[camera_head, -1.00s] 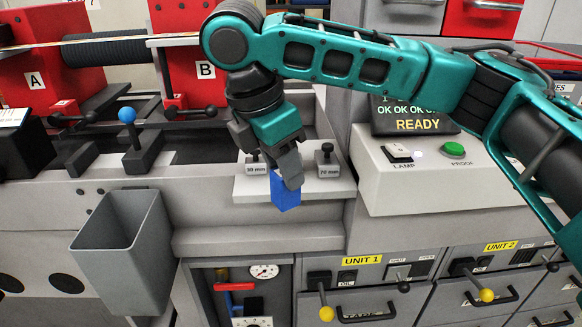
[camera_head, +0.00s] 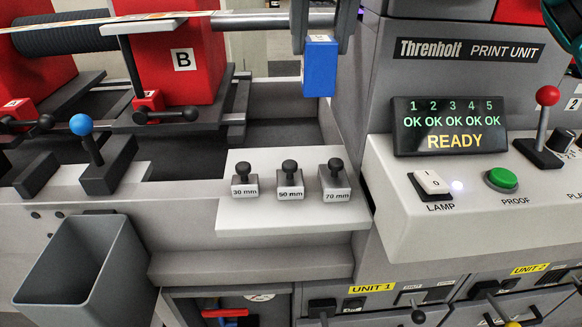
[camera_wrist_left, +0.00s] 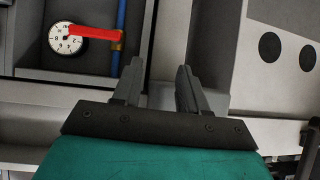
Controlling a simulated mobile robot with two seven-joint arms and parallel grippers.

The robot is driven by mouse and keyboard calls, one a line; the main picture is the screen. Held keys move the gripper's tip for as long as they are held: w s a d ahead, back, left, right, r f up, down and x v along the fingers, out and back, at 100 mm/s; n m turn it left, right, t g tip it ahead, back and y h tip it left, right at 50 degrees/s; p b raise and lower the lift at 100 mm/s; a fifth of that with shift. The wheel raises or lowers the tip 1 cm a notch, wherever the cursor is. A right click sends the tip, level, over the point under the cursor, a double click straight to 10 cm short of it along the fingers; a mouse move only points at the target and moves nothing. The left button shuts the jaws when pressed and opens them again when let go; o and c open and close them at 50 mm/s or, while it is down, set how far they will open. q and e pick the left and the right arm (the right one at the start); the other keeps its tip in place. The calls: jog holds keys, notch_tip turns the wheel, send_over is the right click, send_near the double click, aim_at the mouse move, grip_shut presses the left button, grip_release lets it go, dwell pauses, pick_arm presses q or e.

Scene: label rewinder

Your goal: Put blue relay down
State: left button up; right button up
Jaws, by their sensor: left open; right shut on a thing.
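The blue relay (camera_head: 320,68) is a blue block near the top middle of the head view, hanging upright. My right gripper (camera_head: 319,38) is shut on its upper end; only the finger ends show, and the rest of that arm is out of view. In the picture the relay appears above the pale shelf (camera_head: 240,215), clear of the weights on it. My left gripper (camera_wrist_left: 158,72) shows in the left wrist view, with its two fingers apart and nothing between them.
Three knobbed blocks, 30 mm (camera_head: 245,186), 50 mm (camera_head: 290,185) and 70 mm (camera_head: 335,186), stand on the shelf. A grey bin (camera_head: 90,270) is at lower left. A control panel (camera_head: 430,225) with a READY display (camera_head: 450,127) is at right. A dial gauge (camera_wrist_left: 68,38) shows in the left wrist view.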

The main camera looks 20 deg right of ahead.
aim_at(318, 94)
jog(key=shift+w+f, duration=0.1)
jog(key=shift+f, duration=0.2)
jog(key=f+b, duration=0.3)
jog(key=f, duration=0.3)
jog(key=shift+s, duration=0.2)
notch_tip(318, 94, down, 13)
jog(key=b, duration=0.4)
jog(key=shift+f, duration=0.2)
pick_arm(q)
jog(key=shift+h, duration=0.5)
jog(key=d+f, duration=0.1)
jog(key=w+d+f, duration=0.1)
jog(key=shift+w+d+f, duration=0.2)
jog(key=shift+d+f, duration=0.1)
jog(key=shift+d, duration=0.1)
